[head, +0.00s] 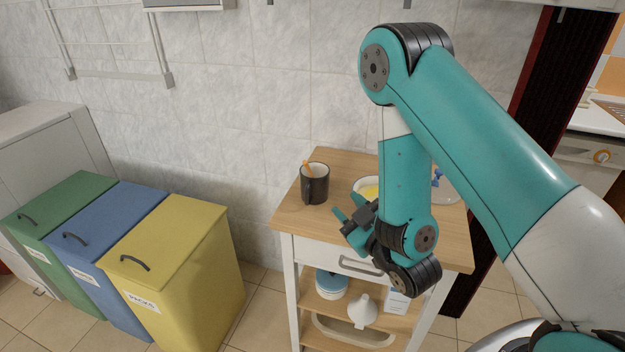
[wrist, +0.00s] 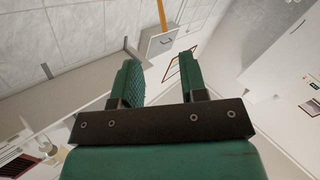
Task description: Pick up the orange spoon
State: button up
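The orange spoon (head: 308,168) stands in a dark mug (head: 315,186) on the wooden top of the cart, its end sticking up above the rim. The rest of the spoon is hidden inside the mug. My gripper (head: 347,212) is to the right of the mug and nearer the camera, apart from it. Its two green fingers are spread with nothing between them; the gap also shows in the wrist view (wrist: 160,80). A thin orange strip shows at the top of the wrist view; I cannot tell whether it is the spoon.
A white bowl with yellow contents (head: 366,187) stands behind my gripper, partly hidden by my arm. A small blue item (head: 437,178) is further right. Green, blue and yellow bins (head: 165,250) stand left of the cart. The cart top (head: 292,214) is clear in front of the mug.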

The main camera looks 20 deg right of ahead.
jog(key=p, duration=0.5)
send_near(310, 171)
jog(key=x, duration=0.5)
jog(key=p+x, duration=0.2)
jog(key=x, duration=0.2)
jog(key=shift+w+a+r+p, duration=0.15)
jog(key=shift+w+r+p, duration=0.05)
jog(key=shift+w+p, duration=0.15)
jog(key=shift+w+f, duration=0.2)
jog(key=shift+w, duration=0.3)
grip_shut()
